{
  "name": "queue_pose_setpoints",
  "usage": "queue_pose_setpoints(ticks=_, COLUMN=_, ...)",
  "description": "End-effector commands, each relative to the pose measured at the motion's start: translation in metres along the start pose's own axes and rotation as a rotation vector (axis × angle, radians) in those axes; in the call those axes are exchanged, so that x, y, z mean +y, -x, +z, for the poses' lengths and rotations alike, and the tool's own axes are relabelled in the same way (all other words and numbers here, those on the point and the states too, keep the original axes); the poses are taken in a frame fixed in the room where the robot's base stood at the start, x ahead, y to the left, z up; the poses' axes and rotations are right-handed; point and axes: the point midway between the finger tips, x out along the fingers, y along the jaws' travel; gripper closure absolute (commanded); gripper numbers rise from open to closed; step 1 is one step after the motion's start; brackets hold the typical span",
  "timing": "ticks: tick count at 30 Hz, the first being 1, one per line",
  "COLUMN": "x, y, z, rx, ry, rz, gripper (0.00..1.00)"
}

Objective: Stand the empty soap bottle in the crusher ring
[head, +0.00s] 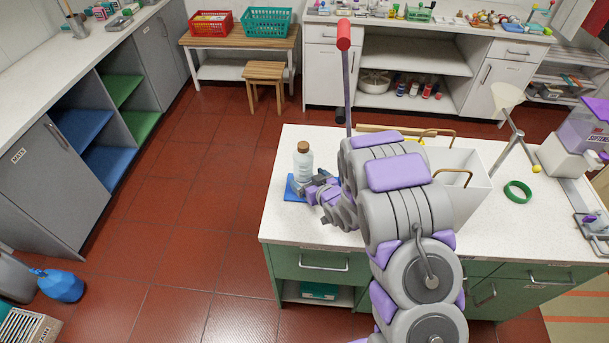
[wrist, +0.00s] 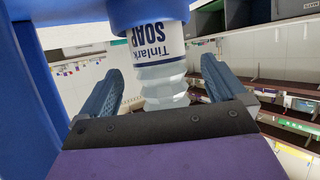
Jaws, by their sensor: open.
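The soap bottle (head: 303,165), clear and pale with a brown cap, stands upright at the counter's left end, over the crusher's blue base (head: 294,190). In the wrist view the picture is inverted: the bottle (wrist: 160,75) shows its "Tinlark SOAP" label, and its base end goes into a blue ring (wrist: 150,14). A blue post (wrist: 35,90) rises beside it. My gripper (head: 318,186) is beside the bottle. In the wrist view my gripper (wrist: 162,88) is open, one finger on each side of the bottle, with gaps visible. The ring is hardly visible in the head view.
A tall lever with a red grip (head: 343,36) rises just behind my arm. A white bin (head: 462,180), a green ring (head: 517,192), a funnel on a stand (head: 507,97) and a dispenser (head: 580,130) are farther right. The counter's front left is clear.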

Motion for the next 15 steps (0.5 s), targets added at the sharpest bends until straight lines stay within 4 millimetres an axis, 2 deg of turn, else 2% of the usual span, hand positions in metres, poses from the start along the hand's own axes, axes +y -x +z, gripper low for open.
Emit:
queue_pose_setpoints(ticks=6, x=0.002, y=0.041, z=-0.001, rx=0.0, ry=-0.002, rz=0.003, gripper=0.02)
queue_pose_setpoints(ticks=15, x=0.001, y=0.073, z=-0.001, rx=0.0, ry=0.001, rz=0.002, gripper=0.02)
